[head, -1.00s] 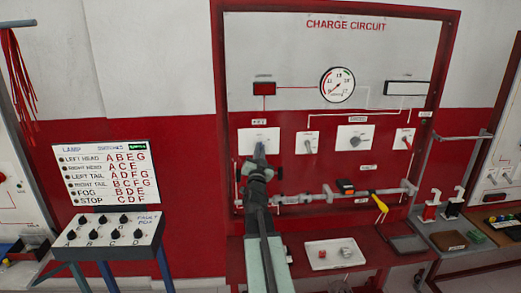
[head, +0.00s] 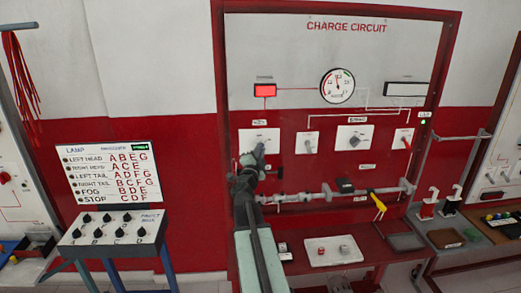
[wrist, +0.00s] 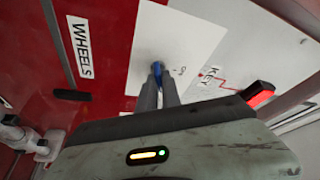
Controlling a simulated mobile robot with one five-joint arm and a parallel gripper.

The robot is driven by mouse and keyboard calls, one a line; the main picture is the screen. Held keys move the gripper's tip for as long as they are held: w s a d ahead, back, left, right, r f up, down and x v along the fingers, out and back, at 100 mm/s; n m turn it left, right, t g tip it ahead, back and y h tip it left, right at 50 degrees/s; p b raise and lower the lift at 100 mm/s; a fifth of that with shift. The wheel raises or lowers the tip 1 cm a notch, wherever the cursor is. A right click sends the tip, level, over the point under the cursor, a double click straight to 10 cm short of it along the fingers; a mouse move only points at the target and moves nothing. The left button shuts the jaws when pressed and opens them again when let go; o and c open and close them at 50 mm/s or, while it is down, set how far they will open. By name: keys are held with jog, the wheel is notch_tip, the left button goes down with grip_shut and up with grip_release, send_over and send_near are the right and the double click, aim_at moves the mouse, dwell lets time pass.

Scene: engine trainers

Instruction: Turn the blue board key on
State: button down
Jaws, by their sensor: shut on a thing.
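The blue key (wrist: 157,67) sits in a white plate on the charge circuit board, beside a "KEY" label in the wrist view. The plate (head: 272,136) is the leftmost of the row in the head view. My gripper (head: 260,149) is at this plate. In the wrist view my gripper (wrist: 158,80) has its two fingers shut on the blue key, which shows between their tips. The fingers hide most of the key. The red lamp (head: 265,91) above the plate is lit, and it also shows in the wrist view (wrist: 262,95).
More switch plates, including one with a dark knob (head: 355,140), are to the right. A horizontal rail (head: 300,196) crosses below, with a yellow-handled tool (head: 378,202) at its right. A fault box (head: 112,231) stands at the left. A tray (head: 333,251) lies on the shelf below.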

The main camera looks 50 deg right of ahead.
dwell(0.4)
jog(key=c, duration=1.5)
grip_release()
jog(key=shift+c, duration=0.2)
jog(key=b+v, duration=0.1)
jog(key=v, duration=0.7)
jog(key=shift+w, duration=0.1)
